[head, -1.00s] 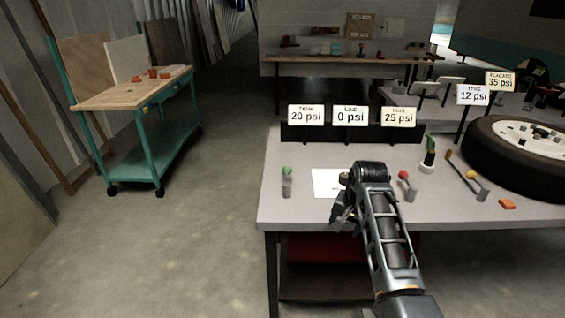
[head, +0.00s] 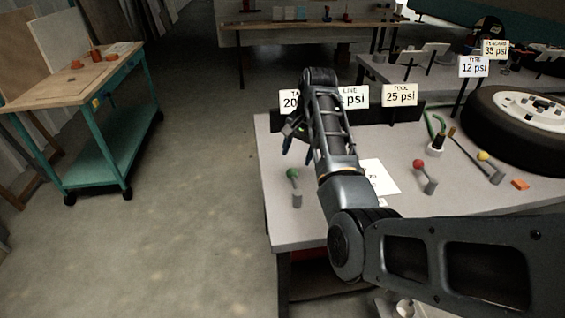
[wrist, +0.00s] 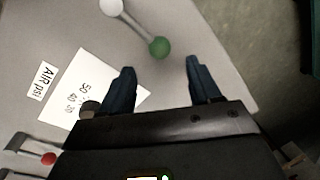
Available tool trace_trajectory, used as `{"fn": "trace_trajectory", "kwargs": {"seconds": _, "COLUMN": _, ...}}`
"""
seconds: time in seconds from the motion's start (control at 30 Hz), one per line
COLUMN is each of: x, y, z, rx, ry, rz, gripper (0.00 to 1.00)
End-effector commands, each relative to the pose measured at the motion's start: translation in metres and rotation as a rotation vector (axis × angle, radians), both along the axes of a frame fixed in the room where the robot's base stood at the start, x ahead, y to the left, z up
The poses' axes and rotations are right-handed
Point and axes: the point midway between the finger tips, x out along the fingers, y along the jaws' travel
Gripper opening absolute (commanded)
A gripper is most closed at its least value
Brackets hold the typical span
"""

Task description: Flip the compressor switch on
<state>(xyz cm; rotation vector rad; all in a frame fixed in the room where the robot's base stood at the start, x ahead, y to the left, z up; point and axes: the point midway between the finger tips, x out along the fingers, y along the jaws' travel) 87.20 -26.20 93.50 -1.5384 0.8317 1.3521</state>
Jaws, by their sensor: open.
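A lever with a green ball knob (head: 292,174) on a grey post stands near the left front edge of the workbench (head: 345,225). No label naming it as the compressor switch is legible. My gripper (head: 296,146) hangs over the bench's left side, fingers down. In the wrist view my gripper (wrist: 160,70) is open and empty. It does not visibly touch the knob.
A red-knobbed lever (head: 419,164) and a yellow-knobbed lever (head: 484,156) stand to the right, before a wheel (head: 482,145). A white sheet (head: 378,177) lies mid-bench. Gauge signs include a 25 psi sign (head: 399,95). A green cart (head: 125,150) stands left across open floor.

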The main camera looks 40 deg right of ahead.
Motion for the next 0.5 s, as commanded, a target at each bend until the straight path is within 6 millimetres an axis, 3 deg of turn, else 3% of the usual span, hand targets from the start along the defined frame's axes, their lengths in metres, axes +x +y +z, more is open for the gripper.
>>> {"fn": "trace_trajectory", "kwargs": {"seconds": 0.5, "x": 0.011, "y": 0.005, "z": -0.066, "rx": 0.001, "ry": 0.001, "rz": 0.0, "gripper": 0.62}}
